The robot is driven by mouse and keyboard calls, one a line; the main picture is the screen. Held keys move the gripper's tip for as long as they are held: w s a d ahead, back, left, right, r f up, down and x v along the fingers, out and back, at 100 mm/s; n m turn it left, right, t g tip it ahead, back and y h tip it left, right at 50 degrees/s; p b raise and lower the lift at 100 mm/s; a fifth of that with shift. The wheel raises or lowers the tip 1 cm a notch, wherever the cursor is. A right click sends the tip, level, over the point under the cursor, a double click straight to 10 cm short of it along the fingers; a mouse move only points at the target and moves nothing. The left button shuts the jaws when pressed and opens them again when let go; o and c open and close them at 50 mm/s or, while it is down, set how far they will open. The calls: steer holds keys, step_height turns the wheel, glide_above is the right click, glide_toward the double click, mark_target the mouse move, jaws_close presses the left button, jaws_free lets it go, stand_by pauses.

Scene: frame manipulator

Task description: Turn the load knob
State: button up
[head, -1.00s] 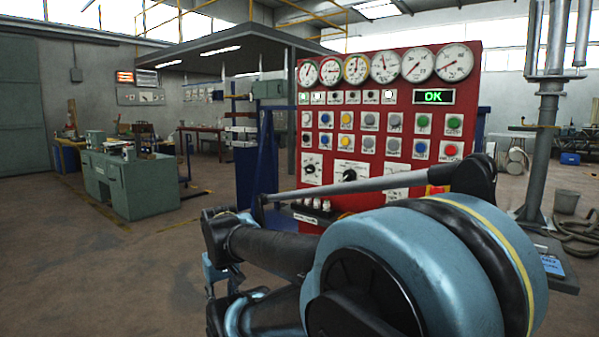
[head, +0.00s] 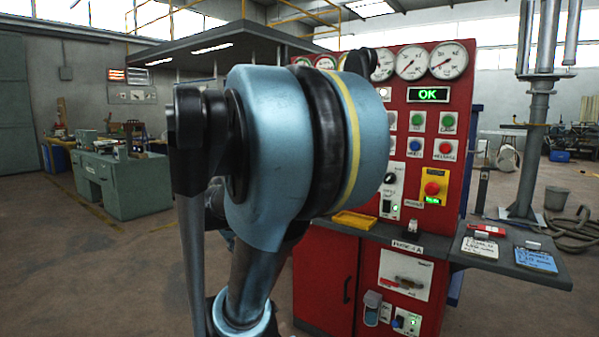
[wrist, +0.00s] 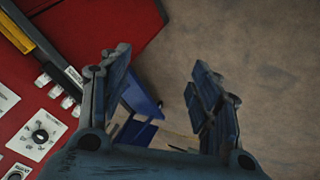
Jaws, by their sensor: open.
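The red control panel (head: 432,120) stands ahead in the head view, its left part hidden by my arm. A white plate with a black knob (head: 390,178) shows at the arm's right edge. In the wrist view, a black knob on a white plate (wrist: 40,136) is at the left, and another knob (wrist: 18,174) is cut off by the bottom-left corner. I cannot read which one is the load knob. My gripper (wrist: 160,105) is open and empty, to the right of the knobs and apart from them. In the head view it is hidden.
A red emergency button on a yellow plate (head: 433,188) and a yellow tray (head: 353,220) are near the panel's ledge. A side shelf (head: 520,262) sticks out right.

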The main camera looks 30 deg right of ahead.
steer(key=w+d+r+t+h, duration=0.1)
steer(key=w+d+r+h, duration=0.2)
steer(key=w+d+r, duration=0.35)
steer(key=w+d+r+m+t+h, duration=0.1)
steer(key=w+d+r+t+h, duration=0.2)
steer(key=w+d, duration=0.6)
steer(key=w+d+r+h, duration=0.4)
steer(key=w+d+r, duration=0.1)
steer(key=w+d, duration=0.3)
steer(key=x, duration=1.6)
steer(key=shift+d+r, duration=0.4)
steer(key=shift+r, duration=0.05)
steer(key=shift+c, duration=0.2)
steer(key=c, duration=1)
